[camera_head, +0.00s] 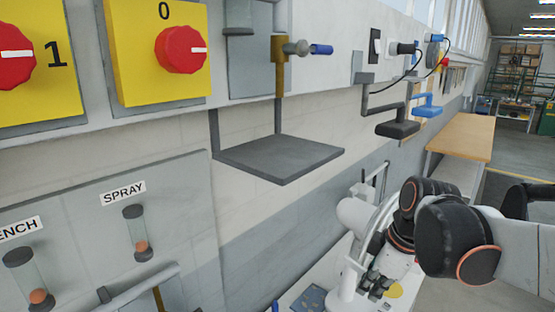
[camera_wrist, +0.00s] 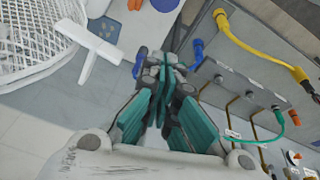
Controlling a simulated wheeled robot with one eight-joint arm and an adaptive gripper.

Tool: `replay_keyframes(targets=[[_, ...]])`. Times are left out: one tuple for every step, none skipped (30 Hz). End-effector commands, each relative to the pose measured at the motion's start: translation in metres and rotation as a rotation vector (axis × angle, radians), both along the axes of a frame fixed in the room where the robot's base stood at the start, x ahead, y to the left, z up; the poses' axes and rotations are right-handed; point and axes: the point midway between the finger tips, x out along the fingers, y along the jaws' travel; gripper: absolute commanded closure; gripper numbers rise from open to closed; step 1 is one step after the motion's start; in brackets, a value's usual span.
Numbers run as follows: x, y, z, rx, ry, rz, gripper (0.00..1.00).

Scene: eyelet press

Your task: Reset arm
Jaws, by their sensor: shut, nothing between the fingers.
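My gripper (camera_wrist: 165,68) points away from the wrist camera, its teal-padded fingers closed together with nothing between them. In the head view my black and white arm is at the lower right, bent low beside the bench. Grey linkage parts show at its lower left end, but I cannot clearly make out the fingertips there. In the wrist view a white bar (camera_wrist: 97,48) lies left of the fingers, and a blue fitting (camera_wrist: 197,48) is to their right, apart from them as far as I can tell.
Red knobs on yellow plates (camera_head: 158,52), a grey shelf (camera_head: 278,155) and black (camera_head: 397,128) and blue (camera_head: 427,108) handles line the wall. A wooden table (camera_head: 462,136) stands farther back.

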Motion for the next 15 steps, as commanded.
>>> replay_keyframes(targets=[[-0.011, 0.001, -0.022, 0.000, -0.014, -0.069, 1.00], [-0.016, 0.001, -0.029, 0.000, -0.023, -0.114, 1.00], [-0.022, 0.002, -0.037, 0.004, -0.036, -0.174, 1.00], [-0.026, 0.002, -0.043, 0.007, -0.047, -0.219, 1.00], [-0.031, 0.002, -0.050, 0.011, -0.057, -0.263, 1.00], [-0.038, 0.002, -0.059, 0.017, -0.071, -0.321, 1.00], [-0.042, 0.002, -0.066, 0.025, -0.084, -0.367, 1.00], [-0.047, 0.002, -0.073, 0.031, -0.094, -0.409, 1.00], [-0.053, 0.001, -0.083, 0.042, -0.111, -0.466, 1.00], [-0.057, 0.002, -0.091, 0.053, -0.124, -0.509, 1.00], [-0.061, 0.001, -0.098, 0.063, -0.136, -0.550, 1.00], [-0.067, 0.001, -0.109, 0.079, -0.152, -0.606, 1.00], [-0.071, 0.001, -0.116, 0.091, -0.166, -0.647, 1.00], [-0.076, 0.001, -0.124, 0.106, -0.178, -0.687, 1.00], [-0.081, 0.000, -0.134, 0.124, -0.195, -0.739, 1.00]])
